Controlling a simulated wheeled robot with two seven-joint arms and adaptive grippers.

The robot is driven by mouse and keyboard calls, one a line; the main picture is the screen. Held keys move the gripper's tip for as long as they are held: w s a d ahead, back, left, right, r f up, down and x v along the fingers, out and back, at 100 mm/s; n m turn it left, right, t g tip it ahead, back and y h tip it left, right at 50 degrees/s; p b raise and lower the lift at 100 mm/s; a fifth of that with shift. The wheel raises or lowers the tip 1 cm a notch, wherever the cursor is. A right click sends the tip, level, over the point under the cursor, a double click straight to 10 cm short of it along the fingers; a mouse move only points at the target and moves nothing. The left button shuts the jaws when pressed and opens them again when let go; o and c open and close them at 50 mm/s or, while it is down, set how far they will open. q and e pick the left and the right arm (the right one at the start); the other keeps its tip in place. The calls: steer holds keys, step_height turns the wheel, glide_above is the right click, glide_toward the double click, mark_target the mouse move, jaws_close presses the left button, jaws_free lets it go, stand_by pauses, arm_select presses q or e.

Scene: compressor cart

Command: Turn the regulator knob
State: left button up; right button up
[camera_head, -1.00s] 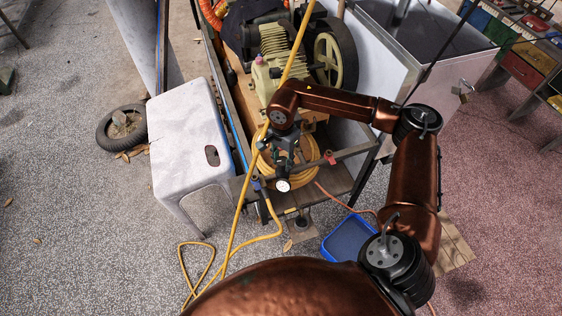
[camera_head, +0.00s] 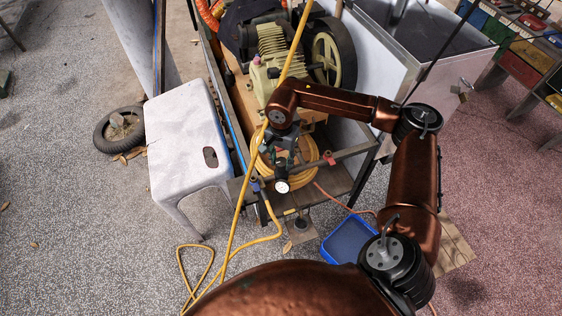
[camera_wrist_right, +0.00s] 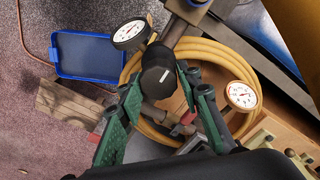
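The regulator knob (camera_wrist_right: 158,80) is a black cylinder in the middle of the right wrist view, below a dark metal pipe fitting. A round white-faced gauge (camera_wrist_right: 130,32) sits beside it; this gauge also shows in the head view (camera_head: 282,187). My right gripper (camera_wrist_right: 160,82) has its green-and-black fingers apart on either side of the knob. The knob's end lies between the fingertips; I cannot tell whether they touch it. In the head view the right gripper (camera_head: 283,158) is above the cart's front end, largely covering the knob. My left gripper is not in view.
A coiled yellow hose (camera_head: 312,155) lies behind the regulator on the cart. A second gauge (camera_wrist_right: 241,95) is right of the fingers. The compressor (camera_head: 272,75) stands behind, a white stool (camera_head: 185,130) left, and a blue tray (camera_head: 348,238) on the floor.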

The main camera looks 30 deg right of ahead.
mark_target(281, 161)
steer(key=o, duration=0.4)
steer(key=shift+c, duration=0.2)
step_height(281, 161, up, 12)
stand_by(0.4)
steer(key=shift+a+f, duration=0.1)
